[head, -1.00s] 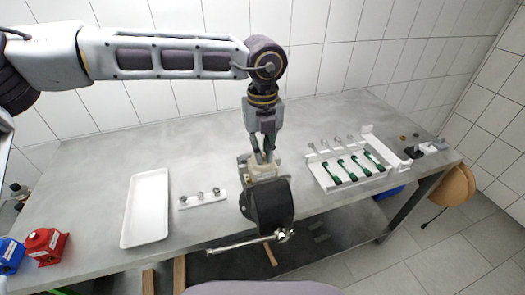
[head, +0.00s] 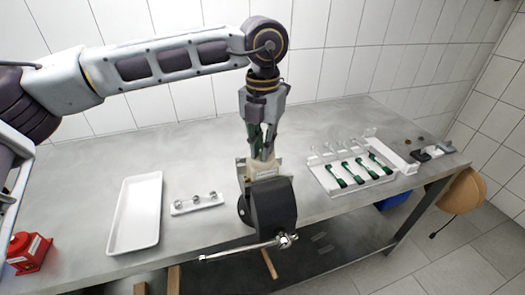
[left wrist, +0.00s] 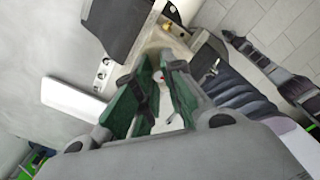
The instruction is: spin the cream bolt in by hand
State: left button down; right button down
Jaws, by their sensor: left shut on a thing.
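My left gripper (head: 263,156) points down at the pump's cream-coloured top (head: 266,173), in the middle of the bench's front. It is shut, with the green inner sides of its fingers showing. In the left wrist view its fingertips (left wrist: 160,66) close in at the pale pump part. The cream bolt is not clearly visible; the fingers hide the spot where they grip. The pump's black body (head: 273,207) faces the front edge. My right gripper is not in view.
A silver bar tool (head: 245,248) crosses in front of the pump. A white tray (head: 136,212) and a small holder with fittings (head: 197,204) lie to the left. A white rack with green-handled tools (head: 350,174) stands to the right. A red block (head: 28,253) sits at far left.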

pick_arm(q)
jog(key=shift+m+b, duration=0.55)
jog(key=shift+m, duration=1.25)
jog(key=shift+m+b, duration=0.3)
jog(key=shift+m, duration=0.3)
jog(key=c, duration=1.7)
grip_release()
jog(key=shift+o, duration=1.3)
jog(key=shift+r, duration=0.6)
notch_tip(320, 180, up, 11)
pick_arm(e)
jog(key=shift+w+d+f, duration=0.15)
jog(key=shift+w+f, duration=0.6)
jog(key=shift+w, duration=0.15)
